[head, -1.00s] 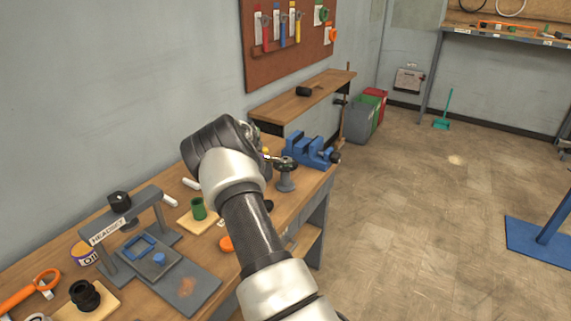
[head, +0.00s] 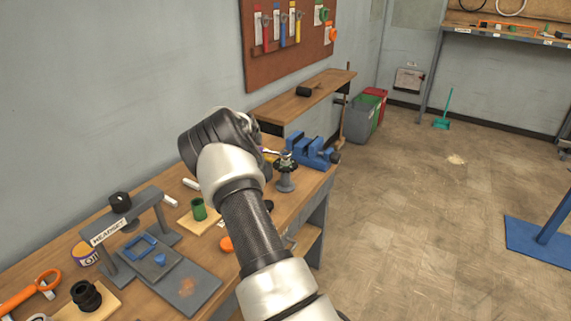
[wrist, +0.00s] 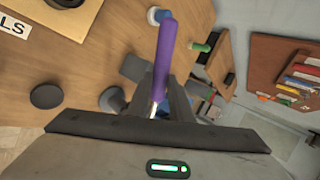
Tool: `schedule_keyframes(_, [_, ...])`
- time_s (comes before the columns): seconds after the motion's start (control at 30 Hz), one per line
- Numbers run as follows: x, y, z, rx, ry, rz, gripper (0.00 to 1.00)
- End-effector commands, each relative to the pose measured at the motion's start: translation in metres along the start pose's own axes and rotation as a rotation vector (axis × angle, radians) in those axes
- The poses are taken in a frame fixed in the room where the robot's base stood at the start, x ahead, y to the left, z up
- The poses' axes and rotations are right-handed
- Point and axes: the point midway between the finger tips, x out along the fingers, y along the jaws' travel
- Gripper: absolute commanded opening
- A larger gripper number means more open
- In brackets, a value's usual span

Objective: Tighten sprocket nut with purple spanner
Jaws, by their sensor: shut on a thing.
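My gripper (wrist: 163,88) is shut on the purple spanner (wrist: 165,45). In the wrist view its purple handle sticks out beyond the fingers, with a bit of bare metal between them. In the head view my arm hides the fingers, and only a small metal end of the spanner shows at the arm's right. That end is beside the top of the sprocket (head: 287,166), which lies on a grey stand (head: 286,184) on the bench. A small pale nut-like piece (head: 286,155) stands on top. I cannot tell whether the spanner's jaw is around the nut.
A blue vise (head: 311,152) stands just behind the sprocket stand. A tool board (head: 285,50) hangs on the wall.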

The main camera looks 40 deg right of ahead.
Motion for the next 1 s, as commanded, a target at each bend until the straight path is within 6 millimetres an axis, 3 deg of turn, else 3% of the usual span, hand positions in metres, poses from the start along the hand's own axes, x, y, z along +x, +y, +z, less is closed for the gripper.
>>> schedule_keyframes(0.6, [-0.028, -0.028, 0.002, 0.000, -0.001, -0.002, 0.00])
schedule_keyframes(1.0, [-0.030, -0.030, 0.003, -0.001, -0.001, -0.001, 0.00])
